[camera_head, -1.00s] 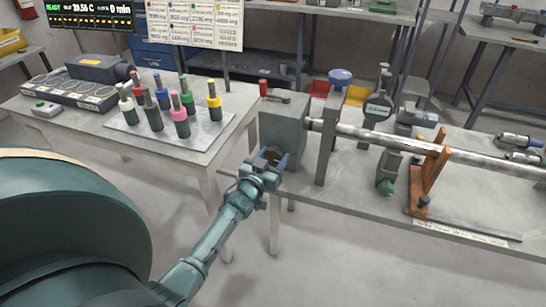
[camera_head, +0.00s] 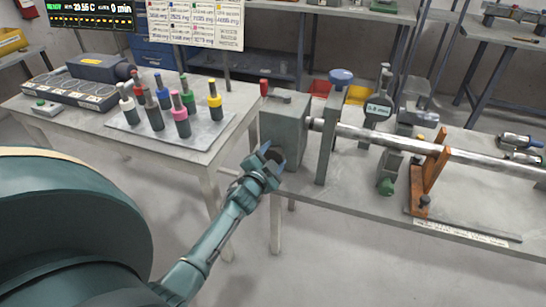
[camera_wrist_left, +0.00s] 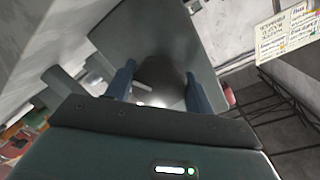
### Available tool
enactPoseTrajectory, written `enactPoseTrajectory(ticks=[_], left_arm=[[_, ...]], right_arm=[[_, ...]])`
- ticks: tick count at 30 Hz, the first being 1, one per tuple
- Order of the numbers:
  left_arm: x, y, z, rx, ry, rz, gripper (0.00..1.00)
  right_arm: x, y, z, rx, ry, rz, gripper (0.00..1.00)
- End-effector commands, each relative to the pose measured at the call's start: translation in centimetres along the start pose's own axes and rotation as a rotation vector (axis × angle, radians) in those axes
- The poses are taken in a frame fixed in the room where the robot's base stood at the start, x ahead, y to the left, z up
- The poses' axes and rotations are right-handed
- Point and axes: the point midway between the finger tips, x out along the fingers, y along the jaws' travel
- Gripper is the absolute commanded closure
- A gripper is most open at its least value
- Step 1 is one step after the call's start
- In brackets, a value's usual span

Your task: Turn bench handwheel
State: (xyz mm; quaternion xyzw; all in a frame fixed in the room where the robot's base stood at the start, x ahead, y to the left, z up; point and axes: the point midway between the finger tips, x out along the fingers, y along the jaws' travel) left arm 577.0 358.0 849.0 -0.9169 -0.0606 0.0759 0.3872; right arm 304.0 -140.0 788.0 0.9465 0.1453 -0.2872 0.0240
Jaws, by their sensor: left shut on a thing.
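A grey block-shaped housing (camera_head: 284,122) stands at the left end of the right-hand bench, with a long metal bar (camera_head: 400,143) running right from it. My left gripper (camera_head: 270,157) is at the housing's lower left face, shut on the bench handwheel, which it mostly hides in the head view. In the left wrist view, the two blue fingers of the gripper (camera_wrist_left: 160,88) stand either side of a dark rounded part, the handwheel (camera_wrist_left: 167,78), in front of the grey housing (camera_wrist_left: 150,35). The wheel's full outline cannot be made out. My right gripper is not in view.
A left table (camera_head: 75,130) carries a plate of several coloured-top pegs. Floor between the tables is clear.

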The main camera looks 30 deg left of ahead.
Motion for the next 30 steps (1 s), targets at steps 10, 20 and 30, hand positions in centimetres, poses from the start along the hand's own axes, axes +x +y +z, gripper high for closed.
enactPoseTrajectory(ticks=[10, 20, 30], left_arm=[[-0.06, 0.13, 0.08, 0.079, -0.011, 0.001, 0.69], [-0.07, 0.14, 0.10, 0.083, -0.012, 0.002, 0.69], [-0.04, 0.07, 0.05, 0.081, -0.011, 0.000, 0.25]], right_arm=[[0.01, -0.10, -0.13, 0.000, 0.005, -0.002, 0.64], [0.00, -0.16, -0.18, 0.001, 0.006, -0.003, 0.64], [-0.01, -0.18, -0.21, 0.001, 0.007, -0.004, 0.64]])
